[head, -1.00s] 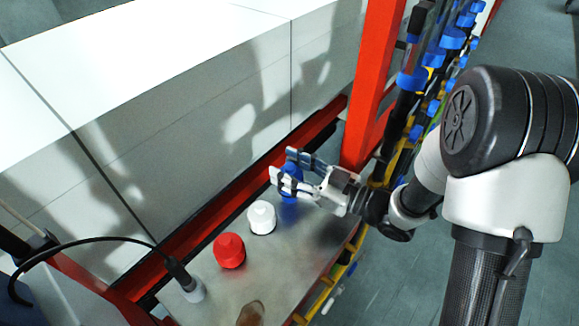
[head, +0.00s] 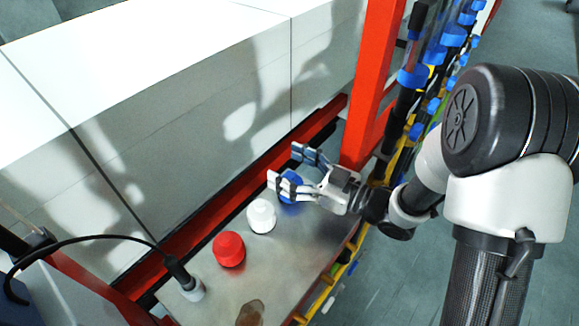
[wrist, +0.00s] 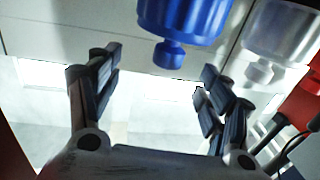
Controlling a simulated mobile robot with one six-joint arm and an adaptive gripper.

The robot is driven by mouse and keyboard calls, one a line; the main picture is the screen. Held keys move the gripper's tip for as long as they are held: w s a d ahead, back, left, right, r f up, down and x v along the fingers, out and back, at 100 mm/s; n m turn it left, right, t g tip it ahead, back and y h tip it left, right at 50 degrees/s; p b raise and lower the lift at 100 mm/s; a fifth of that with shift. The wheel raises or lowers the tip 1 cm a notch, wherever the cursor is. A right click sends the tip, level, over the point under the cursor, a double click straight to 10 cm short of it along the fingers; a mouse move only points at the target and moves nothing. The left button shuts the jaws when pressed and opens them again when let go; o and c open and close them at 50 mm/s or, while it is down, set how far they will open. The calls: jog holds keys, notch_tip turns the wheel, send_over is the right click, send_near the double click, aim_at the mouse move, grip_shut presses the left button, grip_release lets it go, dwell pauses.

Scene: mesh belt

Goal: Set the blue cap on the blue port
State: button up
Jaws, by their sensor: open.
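The blue cap (head: 290,188) stands on the metal shelf at the end of a row, between my gripper's fingers in the head view. In the wrist view the blue cap (wrist: 184,14) shows as a wide body with a small knob, ahead of the gap between the fingertips. The blue port is not seen apart from it; I cannot tell how the two sit together. My gripper (head: 289,168) is open, with fingers on either side of the cap. In the wrist view my gripper (wrist: 157,75) holds nothing.
A white capped piece (head: 262,216) and a red one (head: 229,250) stand in line on the metal shelf (head: 300,245). A cable plug (head: 182,277) and a brown object (head: 250,313) are nearer. A red post (head: 375,80) and the white wall (head: 200,160) are close to the gripper.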

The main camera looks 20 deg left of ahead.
notch_tip(320, 180, up, 10)
jog(key=shift+f, duration=0.2)
jog(key=shift+s, duration=0.15)
dwell(0.4)
